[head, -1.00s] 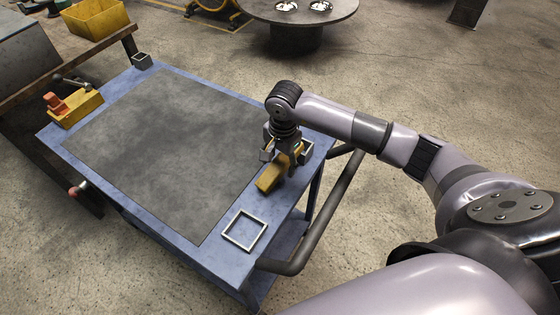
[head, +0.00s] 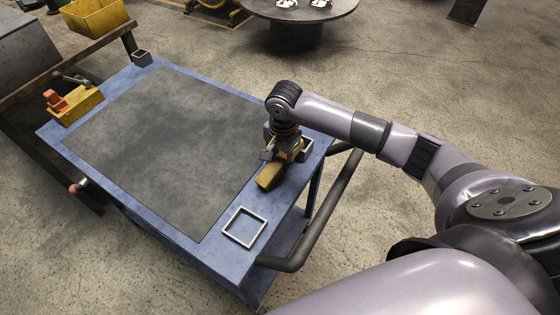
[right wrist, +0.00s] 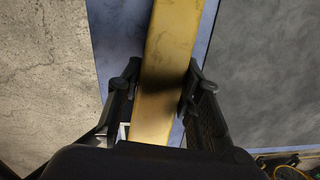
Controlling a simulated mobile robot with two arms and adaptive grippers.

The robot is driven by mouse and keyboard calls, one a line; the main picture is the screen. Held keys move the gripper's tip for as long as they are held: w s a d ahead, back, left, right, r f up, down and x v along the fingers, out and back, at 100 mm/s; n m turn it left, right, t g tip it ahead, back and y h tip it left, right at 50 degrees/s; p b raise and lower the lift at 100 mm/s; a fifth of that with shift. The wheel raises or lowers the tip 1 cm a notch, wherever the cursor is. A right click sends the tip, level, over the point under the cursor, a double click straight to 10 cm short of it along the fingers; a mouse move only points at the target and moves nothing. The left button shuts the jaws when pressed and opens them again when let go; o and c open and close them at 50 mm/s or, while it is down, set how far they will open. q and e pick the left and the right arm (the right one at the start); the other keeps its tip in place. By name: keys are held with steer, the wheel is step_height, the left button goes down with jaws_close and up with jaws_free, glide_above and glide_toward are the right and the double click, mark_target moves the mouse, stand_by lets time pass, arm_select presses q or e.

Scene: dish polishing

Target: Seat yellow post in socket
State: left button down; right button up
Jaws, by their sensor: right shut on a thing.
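The yellow post (head: 269,178) lies low and lengthwise over the right side of the blue table; I cannot tell whether it rests flat on it. My right gripper (head: 284,152) is shut on it from above. In the right wrist view the post (right wrist: 172,45) runs between the two fingers (right wrist: 160,98). One square metal frame socket (head: 307,146) is partly hidden beside my right gripper. A larger square frame (head: 229,234) sits empty at the near corner, and a small one (head: 142,54) stands at the far left corner. My left gripper is not in view.
The blue table (head: 215,254) has a wide grey mat (head: 160,145), which is clear. A yellow block with orange and dark parts (head: 77,108) stands at its left edge. A dark handle rail (head: 325,220) runs along the right side. A round table (head: 300,12) stands behind.

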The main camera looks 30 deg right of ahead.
mark_target(280, 157)
jaws_close()
steer(key=shift+w+r, duration=0.1)
steer(key=shift+r, duration=0.35)
step_height(280, 157, up, 19)
steer(key=b, duration=0.3)
step_height(280, 157, down, 19)
steer(key=p, duration=0.3)
steer(key=shift+f, duration=0.2)
steer(key=shift+f, duration=0.1)
